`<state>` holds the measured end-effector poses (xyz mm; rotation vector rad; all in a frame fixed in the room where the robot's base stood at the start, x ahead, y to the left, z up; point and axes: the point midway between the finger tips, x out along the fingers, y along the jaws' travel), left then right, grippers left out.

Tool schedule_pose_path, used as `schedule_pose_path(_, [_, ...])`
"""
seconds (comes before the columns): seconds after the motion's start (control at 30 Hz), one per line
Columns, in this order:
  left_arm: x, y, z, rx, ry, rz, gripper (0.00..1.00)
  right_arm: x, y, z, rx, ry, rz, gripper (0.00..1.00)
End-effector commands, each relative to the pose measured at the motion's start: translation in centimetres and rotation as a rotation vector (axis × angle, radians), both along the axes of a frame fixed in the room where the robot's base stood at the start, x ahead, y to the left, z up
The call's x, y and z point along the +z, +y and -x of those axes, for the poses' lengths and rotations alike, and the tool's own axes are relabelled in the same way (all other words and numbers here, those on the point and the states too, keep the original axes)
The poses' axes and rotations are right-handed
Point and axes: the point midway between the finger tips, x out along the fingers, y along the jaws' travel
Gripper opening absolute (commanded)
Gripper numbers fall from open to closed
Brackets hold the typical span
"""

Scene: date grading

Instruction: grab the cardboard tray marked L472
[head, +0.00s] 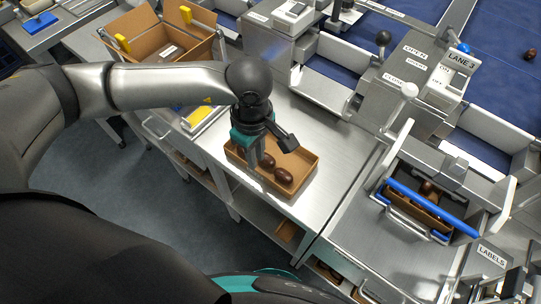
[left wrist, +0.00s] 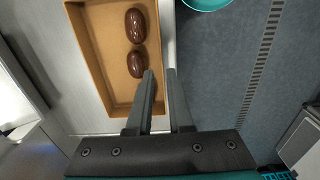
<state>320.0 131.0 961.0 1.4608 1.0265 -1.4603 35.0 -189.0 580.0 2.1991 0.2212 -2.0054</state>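A shallow brown cardboard tray (head: 262,177) with a few dark dates sits on the steel table, below my left gripper (head: 257,160). No L472 mark is readable. My right gripper is not in view.
An open cardboard box (head: 160,42) with yellow clips stands at the back left. The lane machine with levers (head: 410,75) is behind the table. Another tray with a blue bar (head: 430,207) is at the right. Bare steel lies right of the tray.

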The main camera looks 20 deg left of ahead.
Motion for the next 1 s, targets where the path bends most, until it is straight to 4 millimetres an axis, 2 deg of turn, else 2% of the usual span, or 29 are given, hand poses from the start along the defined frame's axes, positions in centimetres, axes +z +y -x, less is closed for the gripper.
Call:
schedule_pose_path(0.23, [-1.8,0.1,0.1,0.000,0.001,0.001,0.19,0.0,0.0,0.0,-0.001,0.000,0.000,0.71])
schedule_pose_path(0.5, [-5.6,0.5,0.2,0.000,0.002,0.002,0.19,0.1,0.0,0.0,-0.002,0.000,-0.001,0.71])
schedule_pose_path(0.8, [-6.2,0.5,0.2,0.000,0.000,0.001,0.19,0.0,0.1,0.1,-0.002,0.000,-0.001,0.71])
schedule_pose_path(0.83, [-6.2,0.5,0.2,0.000,0.000,0.001,0.18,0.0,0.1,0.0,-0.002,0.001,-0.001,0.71])
schedule_pose_path(1.0, [-6.2,0.5,0.2,0.000,-0.001,0.001,0.00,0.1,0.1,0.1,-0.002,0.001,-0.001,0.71])
